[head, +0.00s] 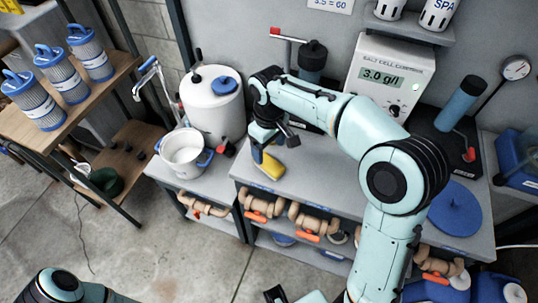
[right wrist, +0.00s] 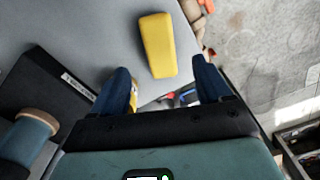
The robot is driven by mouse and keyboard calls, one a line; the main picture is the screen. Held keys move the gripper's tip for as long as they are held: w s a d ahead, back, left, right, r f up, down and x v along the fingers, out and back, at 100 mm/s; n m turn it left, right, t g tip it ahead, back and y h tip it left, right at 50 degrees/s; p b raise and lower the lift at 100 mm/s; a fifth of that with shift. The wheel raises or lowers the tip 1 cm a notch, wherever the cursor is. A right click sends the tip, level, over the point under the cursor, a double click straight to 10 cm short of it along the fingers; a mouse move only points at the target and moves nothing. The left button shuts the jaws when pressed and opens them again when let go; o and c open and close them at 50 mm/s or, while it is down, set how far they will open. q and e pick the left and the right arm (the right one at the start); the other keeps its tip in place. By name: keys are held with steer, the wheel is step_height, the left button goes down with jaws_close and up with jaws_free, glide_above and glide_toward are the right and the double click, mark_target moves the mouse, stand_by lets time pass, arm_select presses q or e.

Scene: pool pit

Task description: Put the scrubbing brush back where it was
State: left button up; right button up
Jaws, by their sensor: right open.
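A yellow block-shaped object (head: 270,167) lies on the grey bench near its front left edge. It may be the scrubbing brush, but I see no bristles or handle. In the right wrist view the yellow block (right wrist: 157,45) lies flat just beyond and between the two blue fingertips. My right gripper (head: 262,155) is open, pointing down close to the block, and partly hides it. The wrist view shows its fingers (right wrist: 164,74) spread apart with nothing gripped. A second small yellow patch shows by the left finger, too hidden to name. My left gripper is out of view.
A white bucket (head: 185,152) and a white tank (head: 212,105) stand left of the bench. A salt-cell meter (head: 388,72) stands behind my right arm, and a blue disc (head: 453,208) lies at right. Pipes with orange-handled valves (head: 262,207) sit below. Filter cartridges (head: 60,73) stand on a wooden shelf.

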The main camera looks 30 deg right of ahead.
mark_target(269, 163)
step_height(269, 163, up, 4)
stand_by(0.7)
